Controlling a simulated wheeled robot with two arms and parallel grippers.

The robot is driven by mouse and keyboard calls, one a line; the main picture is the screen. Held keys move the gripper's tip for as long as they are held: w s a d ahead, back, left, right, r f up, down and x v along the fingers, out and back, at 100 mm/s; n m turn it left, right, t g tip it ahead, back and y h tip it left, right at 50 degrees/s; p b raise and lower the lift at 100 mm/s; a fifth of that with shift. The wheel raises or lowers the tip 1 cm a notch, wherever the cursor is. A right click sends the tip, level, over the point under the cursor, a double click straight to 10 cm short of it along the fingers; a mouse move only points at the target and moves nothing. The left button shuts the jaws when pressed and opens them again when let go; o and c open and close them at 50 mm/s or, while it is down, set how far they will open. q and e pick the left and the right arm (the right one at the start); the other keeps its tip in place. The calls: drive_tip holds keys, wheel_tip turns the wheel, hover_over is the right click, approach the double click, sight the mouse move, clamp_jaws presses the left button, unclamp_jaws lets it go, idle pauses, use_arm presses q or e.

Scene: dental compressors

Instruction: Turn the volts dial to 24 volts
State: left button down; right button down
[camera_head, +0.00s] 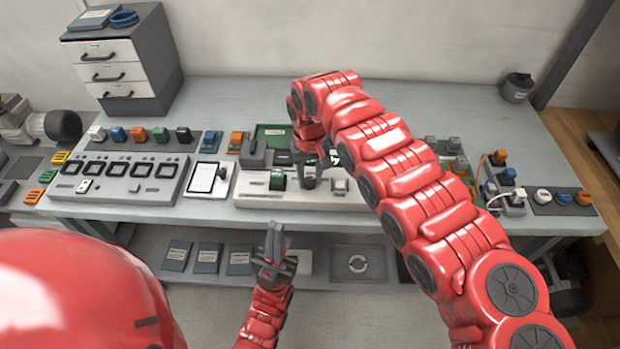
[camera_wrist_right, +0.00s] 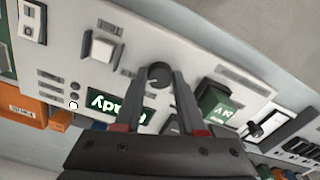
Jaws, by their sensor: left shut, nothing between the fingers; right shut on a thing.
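The volts dial is a round dark knob (camera_wrist_right: 159,74) on a pale control panel (camera_wrist_right: 70,25) in the right wrist view. My right gripper (camera_wrist_right: 159,78) has one finger on each side of the dial and is shut on it. In the head view this gripper (camera_head: 311,172) reaches down onto the panel (camera_head: 255,200) on the bench, and largely hides the dial. A green block with white text (camera_wrist_right: 216,107) stands beside the dial; the text is upside down and hard to read. My left gripper (camera_head: 272,248) is shut and empty, low in front of the bench.
A white switch (camera_wrist_right: 101,45) and a green "Ready" display (camera_wrist_right: 117,105) are near the dial. A tablet (camera_head: 207,178) and a panel with several black squares (camera_head: 125,180) lie left on the bench. A drawer cabinet (camera_head: 120,65) stands back left. The rear bench top is mostly clear.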

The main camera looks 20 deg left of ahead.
drive_tip(key=shift+m, duration=0.5)
drive_tip(key=shift+w+r, duration=0.1)
drive_tip(key=c, duration=0.5)
unclamp_jaws()
drive_tip(key=shift+r+b, duration=0.3)
drive_tip(key=shift+r, duration=0.05)
wheel_tip(320, 180, up, 10)
drive_tip(key=b, duration=0.2)
wheel_tip(320, 180, up, 5)
drive_tip(key=p, duration=0.2)
hover_over(309, 180)
drive_tip(key=shift+d+r+p, duration=0.1)
drive_tip(key=shift+r+p, duration=0.35)
drive_tip(key=shift+r, duration=0.35)
